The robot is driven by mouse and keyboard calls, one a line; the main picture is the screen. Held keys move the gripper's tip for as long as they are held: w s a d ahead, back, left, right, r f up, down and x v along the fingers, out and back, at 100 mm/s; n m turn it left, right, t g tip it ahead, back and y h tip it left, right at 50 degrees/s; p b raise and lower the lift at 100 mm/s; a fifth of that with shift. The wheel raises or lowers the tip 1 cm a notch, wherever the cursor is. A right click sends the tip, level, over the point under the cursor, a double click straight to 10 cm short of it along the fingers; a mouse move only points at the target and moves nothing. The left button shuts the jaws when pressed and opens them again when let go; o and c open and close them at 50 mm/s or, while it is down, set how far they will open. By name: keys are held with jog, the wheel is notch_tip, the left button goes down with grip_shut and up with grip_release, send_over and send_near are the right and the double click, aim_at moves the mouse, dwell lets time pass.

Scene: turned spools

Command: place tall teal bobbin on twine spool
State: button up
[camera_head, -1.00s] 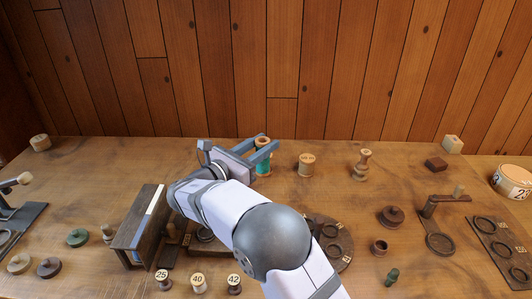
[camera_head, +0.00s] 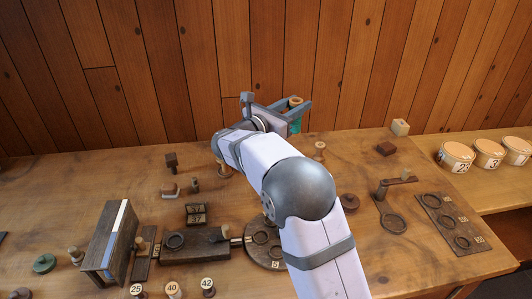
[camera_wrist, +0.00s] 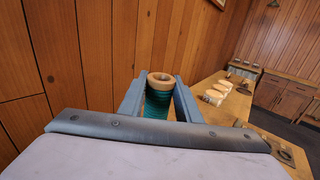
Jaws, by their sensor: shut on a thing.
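My gripper (camera_head: 293,111) is shut on the tall teal bobbin (camera_head: 296,124), with one finger on each side of it. The bobbin has a tan wooden top and teal winding. It is held roughly upright near the wall, at the back of the table. The wrist view shows the bobbin (camera_wrist: 158,103) between the two blue-grey fingers, its lower end hidden by the gripper body. I cannot pick out the twine spool for sure. A pale turned piece (camera_head: 319,149) stands right of my arm. A tan piece (camera_head: 222,168) is partly hidden behind my arm.
A dark rack (camera_head: 108,240) stands at the front left, near several numbered spools (camera_head: 173,290). A dark holder (camera_head: 393,203) and a ringed board (camera_head: 452,225) lie on the right.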

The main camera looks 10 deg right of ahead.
jog(key=w+a+f+n+t+y, duration=0.2)
jog(key=w+a+n+t+y, duration=0.25)
jog(key=w+a, duration=0.2)
jog(key=shift+y, duration=0.45)
jog(key=f, duration=0.3)
jog(key=f+p, duration=0.1)
jog(key=f, duration=0.2)
jog(key=a+f+p, duration=0.1)
jog(key=f, duration=0.3)
jog(key=shift+s+f, duration=0.1)
jog(key=shift+s, duration=0.15)
jog(key=shift+f+b, duration=0.25)
jog(key=shift+b, duration=0.1)
jog(key=o, duration=1.1)
jog(key=shift+r, duration=0.1)
jog(key=shift+c, duration=0.2)
jog(key=shift+r+p, duration=0.15)
jog(key=shift+p, duration=0.15)
jog(key=b+v, duration=0.3)
jog(key=v, duration=0.9)
